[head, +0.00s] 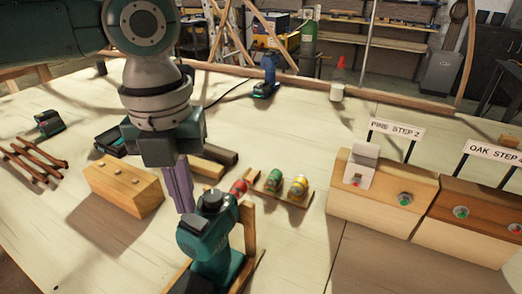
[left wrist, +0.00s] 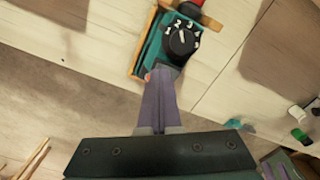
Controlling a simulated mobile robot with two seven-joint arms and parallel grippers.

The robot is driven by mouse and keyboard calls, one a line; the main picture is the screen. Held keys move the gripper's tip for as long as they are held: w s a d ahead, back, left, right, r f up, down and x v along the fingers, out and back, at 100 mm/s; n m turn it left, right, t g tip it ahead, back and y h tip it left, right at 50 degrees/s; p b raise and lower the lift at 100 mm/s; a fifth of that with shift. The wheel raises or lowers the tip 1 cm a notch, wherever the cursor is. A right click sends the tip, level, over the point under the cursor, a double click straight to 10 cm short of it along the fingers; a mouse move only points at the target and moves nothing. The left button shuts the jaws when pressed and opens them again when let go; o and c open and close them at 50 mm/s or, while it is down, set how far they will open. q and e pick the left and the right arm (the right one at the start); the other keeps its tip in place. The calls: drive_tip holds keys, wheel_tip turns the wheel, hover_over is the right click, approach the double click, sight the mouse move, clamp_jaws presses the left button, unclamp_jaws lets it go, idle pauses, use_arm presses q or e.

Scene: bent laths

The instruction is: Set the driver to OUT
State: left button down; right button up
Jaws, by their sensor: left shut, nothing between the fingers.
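The teal driver (head: 205,238) stands in a wooden holder at the front middle of the bench. In the left wrist view the driver (left wrist: 153,52) shows a black numbered dial (left wrist: 182,42) on top and a red part beyond it. My left gripper (head: 186,208) points down beside the driver, its fingers shut and empty. In the left wrist view the fingertips (left wrist: 161,72) lie at the driver's near edge, next to a small reddish spot (left wrist: 148,76). I cannot tell whether they touch it. No OUT marking is readable.
Wooden blocks labelled PINE STEP 2 (head: 377,203) and OAK STEP (head: 465,226) stand at the right. A holed wooden block (head: 124,187) is left of my gripper. A rack of coloured pieces (head: 283,190) lies behind the driver.

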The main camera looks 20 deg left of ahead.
use_arm(q)
drive_tip(key=shift+f+b, duration=0.35)
drive_tip(key=shift+f, duration=0.25)
idle(0.3)
wheel_tip(320, 180, up, 7)
drive_tip(key=p, duration=0.8)
drive_tip(key=shift+r, duration=0.1)
